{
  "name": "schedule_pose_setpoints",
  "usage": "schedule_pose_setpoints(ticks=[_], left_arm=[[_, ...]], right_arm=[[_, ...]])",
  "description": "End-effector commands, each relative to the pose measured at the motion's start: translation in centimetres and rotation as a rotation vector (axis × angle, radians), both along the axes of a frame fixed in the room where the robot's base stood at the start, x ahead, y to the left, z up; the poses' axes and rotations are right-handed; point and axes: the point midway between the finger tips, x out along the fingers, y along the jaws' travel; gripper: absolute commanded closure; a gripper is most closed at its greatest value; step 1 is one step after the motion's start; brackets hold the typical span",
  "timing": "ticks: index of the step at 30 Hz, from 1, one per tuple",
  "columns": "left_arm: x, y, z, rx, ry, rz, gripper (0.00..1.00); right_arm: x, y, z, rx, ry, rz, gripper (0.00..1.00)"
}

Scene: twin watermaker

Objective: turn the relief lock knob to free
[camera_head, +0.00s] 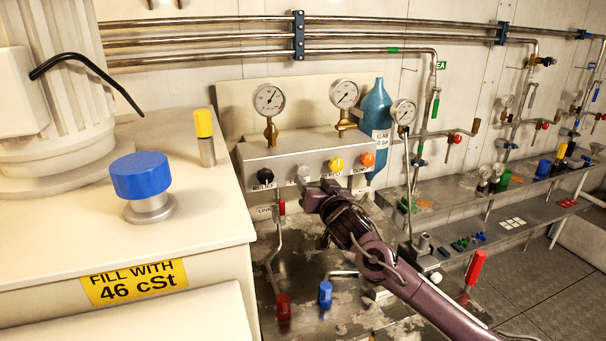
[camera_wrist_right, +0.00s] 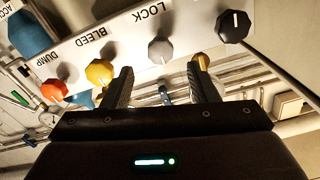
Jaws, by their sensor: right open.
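The grey lock knob (camera_head: 303,174) sits on the front of the pale valve box, between the black relief knob (camera_head: 265,176) and the yellow bleed knob (camera_head: 336,165). In the right wrist view the grey knob (camera_wrist_right: 161,50) shows beside the printed word LOCK; its pointer direction is hard to make out. My right gripper (camera_head: 317,190) is just below and right of the grey knob. In the wrist view its open fingers (camera_wrist_right: 165,66) lie to either side of the knob's line, with nothing held between them; contact is not visible. My left gripper is out of view.
The orange dump knob (camera_head: 367,160) is at the box's right end. Gauges (camera_head: 269,100) stand on top, with a blue bottle (camera_head: 375,115) behind. A white tank top with a blue cap (camera_head: 140,175) fills the left. Red (camera_head: 283,305) and blue (camera_head: 326,293) handles stand below.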

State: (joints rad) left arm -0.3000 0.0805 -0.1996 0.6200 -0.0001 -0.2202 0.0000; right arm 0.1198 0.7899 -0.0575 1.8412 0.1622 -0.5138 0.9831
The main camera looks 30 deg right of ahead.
Motion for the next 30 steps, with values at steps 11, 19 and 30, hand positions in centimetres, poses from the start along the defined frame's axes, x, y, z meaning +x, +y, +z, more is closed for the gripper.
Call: schedule_pose_setpoints(ticks=[11, 19, 30], left_arm=[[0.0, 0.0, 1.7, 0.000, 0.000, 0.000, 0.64], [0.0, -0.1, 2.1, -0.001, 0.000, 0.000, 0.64], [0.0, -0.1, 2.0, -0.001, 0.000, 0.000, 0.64]], right_arm=[[5.1, -1.2, 0.2, 0.001, 0.003, -0.002, 0.47], [7.0, -1.6, -0.1, 0.000, 0.004, 0.000, 0.47], [7.1, -1.6, -0.2, -0.001, 0.006, -0.001, 0.60]])
